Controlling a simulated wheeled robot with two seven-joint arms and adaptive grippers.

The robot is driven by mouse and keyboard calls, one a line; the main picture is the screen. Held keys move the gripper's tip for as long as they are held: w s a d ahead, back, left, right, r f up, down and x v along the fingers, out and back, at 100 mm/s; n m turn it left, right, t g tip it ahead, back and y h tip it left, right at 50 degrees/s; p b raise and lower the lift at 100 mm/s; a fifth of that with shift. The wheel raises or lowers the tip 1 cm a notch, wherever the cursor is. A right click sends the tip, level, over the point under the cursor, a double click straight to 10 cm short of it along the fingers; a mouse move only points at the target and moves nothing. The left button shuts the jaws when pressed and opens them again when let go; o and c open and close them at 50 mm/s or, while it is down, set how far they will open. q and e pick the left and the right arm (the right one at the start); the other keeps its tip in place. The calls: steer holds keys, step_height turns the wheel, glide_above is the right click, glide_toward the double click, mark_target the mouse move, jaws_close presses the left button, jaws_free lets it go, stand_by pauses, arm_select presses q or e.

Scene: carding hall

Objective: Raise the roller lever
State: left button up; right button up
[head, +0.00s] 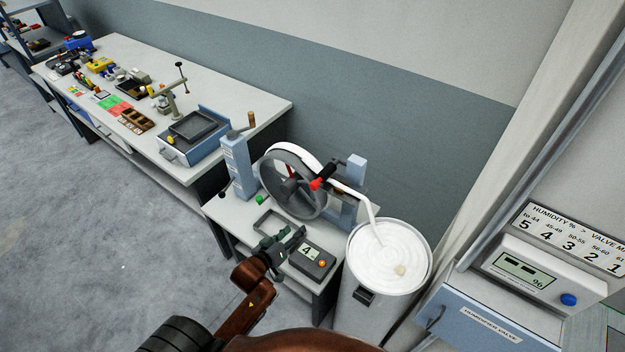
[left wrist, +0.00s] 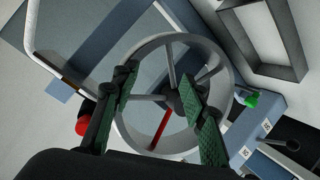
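The roller lever (head: 316,184) has a red tip and a dark arm, and sits at the right side of a grey spoked wheel (head: 272,171) on a small machine table. A white strand runs over the wheel. My left gripper (head: 290,242) is in front of the wheel, below the lever and apart from it. In the left wrist view its two green-padded fingers (left wrist: 160,112) are spread with nothing held between them. The wheel (left wrist: 221,92) shows beyond them, and a red knob (left wrist: 82,124) shows beside the left finger, partly hidden by it. My right gripper is not in view.
A box with a display reading 4 (head: 307,252) and an empty grey frame (head: 268,222) are close to my left gripper. Blue-grey posts (head: 238,165) flank the wheel. A white-filled can (head: 385,240) stands right of the table. A long workbench (head: 230,100) extends behind left.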

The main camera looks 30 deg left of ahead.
mark_target(312, 187)
arm_select(q)
steer(key=w+d+r+n+t+h, duration=0.1)
steer(key=w+r+t, duration=0.1)
steer(key=r, duration=0.5)
steer(key=w+r+n+t+h, duration=0.1)
steer(key=w+r+t, duration=0.15)
steer(key=r, duration=0.55)
steer(key=w, duration=0.3)
steer(key=w+p, duration=0.1)
steer(key=w, duration=0.2)
steer(key=shift+d+f, duration=0.2)
steer(key=shift+w+d, duration=0.1)
steer(key=shift+w, duration=0.6)
steer(key=shift+c, duration=0.3)
jaws_close()
